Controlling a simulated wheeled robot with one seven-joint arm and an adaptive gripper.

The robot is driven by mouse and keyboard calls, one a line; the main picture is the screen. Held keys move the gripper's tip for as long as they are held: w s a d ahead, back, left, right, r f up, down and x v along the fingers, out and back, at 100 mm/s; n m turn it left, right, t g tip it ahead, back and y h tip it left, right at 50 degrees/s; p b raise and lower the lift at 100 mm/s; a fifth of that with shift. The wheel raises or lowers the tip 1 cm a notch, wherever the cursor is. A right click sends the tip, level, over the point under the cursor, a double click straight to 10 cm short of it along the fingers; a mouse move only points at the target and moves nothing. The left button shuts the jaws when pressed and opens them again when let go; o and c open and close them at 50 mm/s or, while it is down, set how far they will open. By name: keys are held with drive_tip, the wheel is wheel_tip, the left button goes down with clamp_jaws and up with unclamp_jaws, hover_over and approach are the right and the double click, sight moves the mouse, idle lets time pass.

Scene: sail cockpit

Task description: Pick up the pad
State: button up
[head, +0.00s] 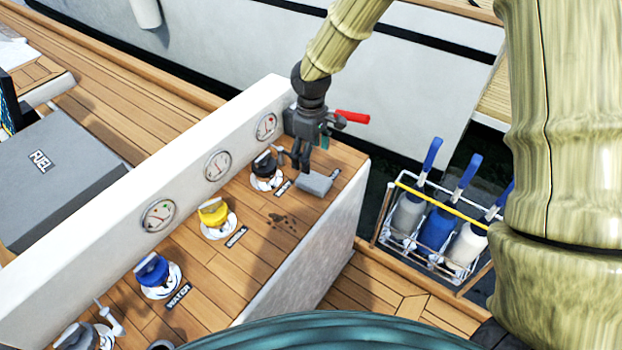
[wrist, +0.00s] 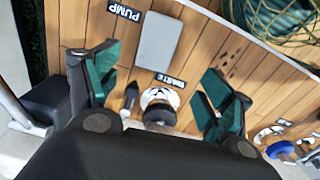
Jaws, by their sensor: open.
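The pad (head: 314,184) is a flat grey block lying on the wooden top of the cockpit bench, near its right end. My gripper (head: 306,154) is just above and behind it in the head view, with its fingers pointing down. In the wrist view the pad (wrist: 158,42) shows whole, between the PUMP and WASTE labels. The open fingers of my gripper (wrist: 158,72) stand apart, with the pad ahead of their tips and between their lines. Nothing is held. I cannot tell the exact height above the pad.
A black-capped fitting (head: 264,166) stands close left of the pad, with yellow (head: 214,213) and blue (head: 152,269) ones further along. A gauge panel (head: 187,205) runs behind. A red handle (head: 352,117) shows beside my gripper. A bottle rack (head: 437,224) stands to the right.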

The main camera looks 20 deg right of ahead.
sight(314, 179)
drive_tip(key=shift+d+f+p, duration=0.15)
drive_tip(key=shift+f+p, duration=0.2)
drive_tip(key=shift+f, duration=1.4)
drive_tip(key=shift+d+f+p, duration=0.15)
drive_tip(key=shift+f+p, duration=0.15)
drive_tip(key=shift+f, duration=1.45)
drive_tip(key=shift+d+f+p, duration=0.15)
drive_tip(key=shift+f+p, duration=0.2)
drive_tip(key=shift+f, duration=1.4)
drive_tip(key=shift+c, duration=0.4)
drive_tip(key=c, duration=0.9)
